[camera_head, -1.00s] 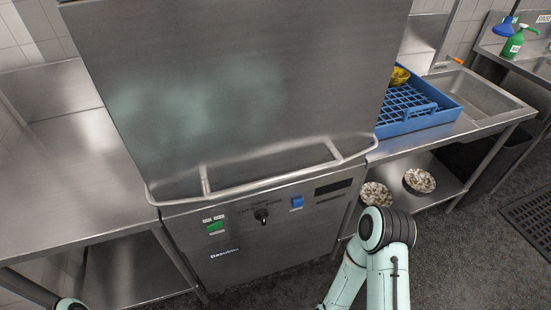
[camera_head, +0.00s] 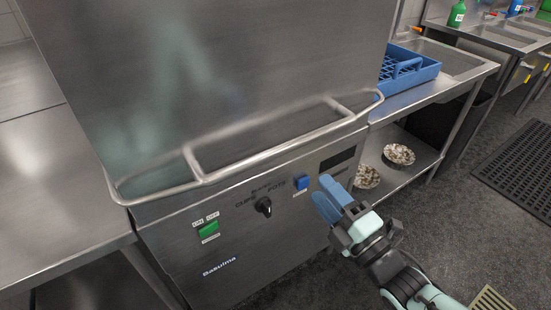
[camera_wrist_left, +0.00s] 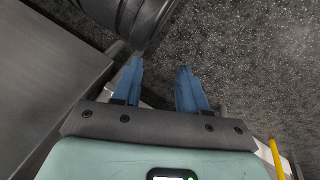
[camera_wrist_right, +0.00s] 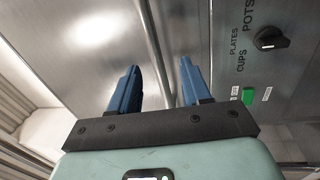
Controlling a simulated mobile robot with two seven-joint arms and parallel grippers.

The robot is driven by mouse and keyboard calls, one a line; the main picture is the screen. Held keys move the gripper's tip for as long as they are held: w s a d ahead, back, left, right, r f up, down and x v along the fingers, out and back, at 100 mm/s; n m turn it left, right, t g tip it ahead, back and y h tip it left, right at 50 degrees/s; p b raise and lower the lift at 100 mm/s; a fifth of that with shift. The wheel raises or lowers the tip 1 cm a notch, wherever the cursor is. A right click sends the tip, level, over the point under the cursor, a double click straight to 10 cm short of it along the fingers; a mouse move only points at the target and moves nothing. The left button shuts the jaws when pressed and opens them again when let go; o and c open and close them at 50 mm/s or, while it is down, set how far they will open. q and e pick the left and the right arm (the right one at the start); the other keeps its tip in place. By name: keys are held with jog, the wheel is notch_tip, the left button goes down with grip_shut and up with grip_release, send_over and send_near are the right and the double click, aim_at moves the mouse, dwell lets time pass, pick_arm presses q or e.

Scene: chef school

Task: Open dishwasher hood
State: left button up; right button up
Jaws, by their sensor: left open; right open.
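The dishwasher hood (camera_head: 200,80) is a large steel box, down on the machine's front panel (camera_head: 240,245). Its tubular handle (camera_head: 270,152) runs along the hood's lower front edge. My right gripper (camera_head: 328,196) is below and right of the handle's middle, near the blue button, apart from the bar and empty. In the right wrist view its blue fingers (camera_wrist_right: 158,85) are open, and the handle bar (camera_wrist_right: 153,50) shows beyond and between them. My left gripper is outside the head view. In the left wrist view its fingers (camera_wrist_left: 160,85) are open and empty over the dark floor.
A steel counter (camera_head: 60,190) adjoins the machine on the left. On the right, a blue rack (camera_head: 415,72) sits on a counter by a sink, with stacked plates (camera_head: 398,154) on the shelf below. Open floor (camera_head: 440,220) lies at right, with a black mat (camera_head: 520,170).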

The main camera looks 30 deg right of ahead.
jog(key=p, duration=0.7)
send_near(289, 147)
jog(key=w, duration=0.3)
pick_arm(q)
jog(key=s+d+r+g+h, duration=0.1)
jog(key=s+d+r+g, duration=0.2)
jog(key=s+d+r, duration=0.2)
jog(key=s+r, duration=0.3)
jog(key=s, duration=0.1)
jog(key=shift+r+m+h, duration=0.15)
jog(key=shift+m+h, duration=0.15)
jog(key=shift+m, duration=0.1)
pick_arm(e)
jog(key=shift+n, duration=0.3)
jog(key=w, duration=0.7)
jog(key=shift+w+a+r, duration=0.1)
jog(key=shift+w+r, duration=0.25)
grip_shut()
